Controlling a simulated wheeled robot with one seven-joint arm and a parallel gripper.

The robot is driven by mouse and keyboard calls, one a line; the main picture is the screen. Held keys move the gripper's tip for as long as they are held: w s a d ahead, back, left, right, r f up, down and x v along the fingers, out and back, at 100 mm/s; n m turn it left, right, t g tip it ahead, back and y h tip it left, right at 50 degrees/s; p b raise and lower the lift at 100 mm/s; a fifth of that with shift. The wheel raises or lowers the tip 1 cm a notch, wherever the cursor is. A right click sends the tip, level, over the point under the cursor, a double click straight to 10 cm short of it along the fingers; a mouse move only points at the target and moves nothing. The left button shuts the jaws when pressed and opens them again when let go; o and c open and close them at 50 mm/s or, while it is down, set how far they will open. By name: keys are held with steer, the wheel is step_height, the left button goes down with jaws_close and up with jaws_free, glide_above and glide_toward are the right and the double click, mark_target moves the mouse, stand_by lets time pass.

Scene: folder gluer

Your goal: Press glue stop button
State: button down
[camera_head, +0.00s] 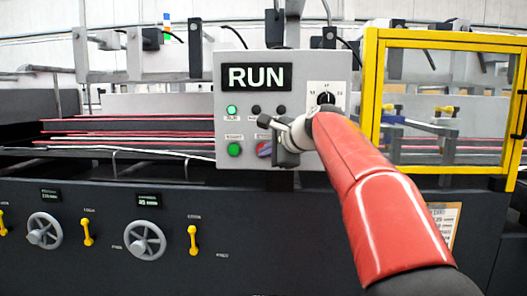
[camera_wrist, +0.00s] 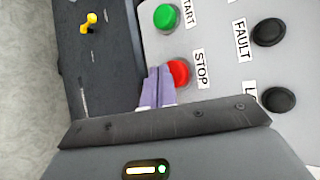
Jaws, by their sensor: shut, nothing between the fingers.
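The red stop button (camera_wrist: 181,71) sits beside its STOP label (camera_wrist: 201,68) on the grey control panel (camera_head: 232,80). My gripper (camera_wrist: 159,72) is shut and empty, its two purple fingers together. In the wrist view the fingertips overlap the button's left side and hide part of it. I cannot tell whether they touch it. In the head view my gripper (camera_head: 267,149) is at the panel's lower part, and the button is mostly hidden behind the fingers. The display (camera_head: 257,77) reads RUN, and a green lamp (camera_head: 231,110) below it is lit.
The green start button (camera_wrist: 166,17) is close to the stop button. Dark round FAULT (camera_wrist: 269,32) and other lamps (camera_wrist: 278,99) are nearby. A black rotary knob (camera_head: 326,98) is above my forearm. A yellow-framed guard (camera_head: 371,90) stands to the right.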

steer(key=shift+w+p, duration=0.5)
stand_by(0.4)
steer(key=shift+s, duration=0.2)
steer(key=shift+s+b, duration=0.5)
steer(key=shift+s, duration=0.25)
steer(key=shift+s+a+b, duration=0.1)
steer(key=shift+s+b, duration=0.95)
steer(key=shift+s, duration=1.45)
